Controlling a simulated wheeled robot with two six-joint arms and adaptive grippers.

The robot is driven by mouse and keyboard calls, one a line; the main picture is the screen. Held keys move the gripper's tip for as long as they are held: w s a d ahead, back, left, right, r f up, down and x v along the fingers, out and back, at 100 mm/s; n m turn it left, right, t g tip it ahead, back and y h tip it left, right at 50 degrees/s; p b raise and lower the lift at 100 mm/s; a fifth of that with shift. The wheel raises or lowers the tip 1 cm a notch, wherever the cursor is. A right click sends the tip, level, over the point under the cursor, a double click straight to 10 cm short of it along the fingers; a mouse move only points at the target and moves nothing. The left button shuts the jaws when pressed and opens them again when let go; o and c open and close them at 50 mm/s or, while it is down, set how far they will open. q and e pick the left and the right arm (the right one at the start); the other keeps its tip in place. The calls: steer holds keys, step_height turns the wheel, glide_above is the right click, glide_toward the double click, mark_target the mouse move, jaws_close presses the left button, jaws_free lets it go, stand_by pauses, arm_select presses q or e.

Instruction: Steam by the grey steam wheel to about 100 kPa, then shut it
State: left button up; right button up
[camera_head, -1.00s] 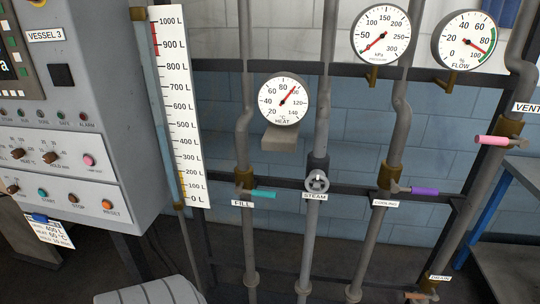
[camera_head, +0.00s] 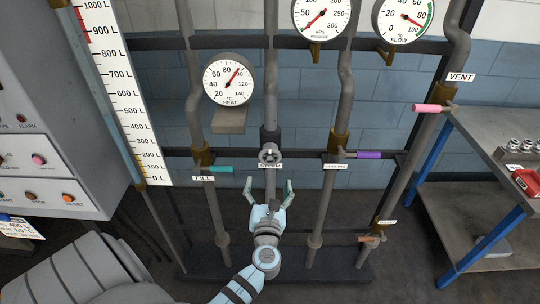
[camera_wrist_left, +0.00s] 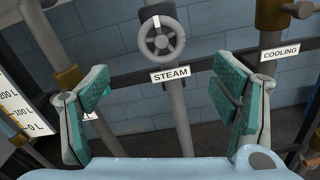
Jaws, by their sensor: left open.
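The grey steam wheel (camera_head: 269,155) sits on the middle pipe above the STEAM label (camera_head: 270,165). In the left wrist view the wheel (camera_wrist_left: 162,37) is ahead, above the STEAM label (camera_wrist_left: 170,74). My left gripper (camera_head: 268,188) is open and empty, just below the wheel and apart from it. In the left wrist view its fingers (camera_wrist_left: 165,92) spread to either side of the steam pipe. The pressure gauge (camera_head: 322,15) is partly cut off at the top; its red needle points to the lower left, near the low end. My right gripper is not in view.
The teal FILL handle (camera_head: 219,169) is left of the wheel and the purple COOLING handle (camera_head: 368,155) is right. The heat gauge (camera_head: 229,80) hangs above left. A pink VENT handle (camera_head: 426,108) and a workbench (camera_head: 490,140) stand at the right.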

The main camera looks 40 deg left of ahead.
mark_target(270, 160)
arm_select(q)
steer(key=b+x, duration=0.1)
steer(key=x, duration=1.1)
steer(key=shift+w+a+f, duration=0.1)
steer(key=shift+w+f, duration=0.1)
steer(key=shift+c, duration=0.4)
steer(key=c, duration=1.1)
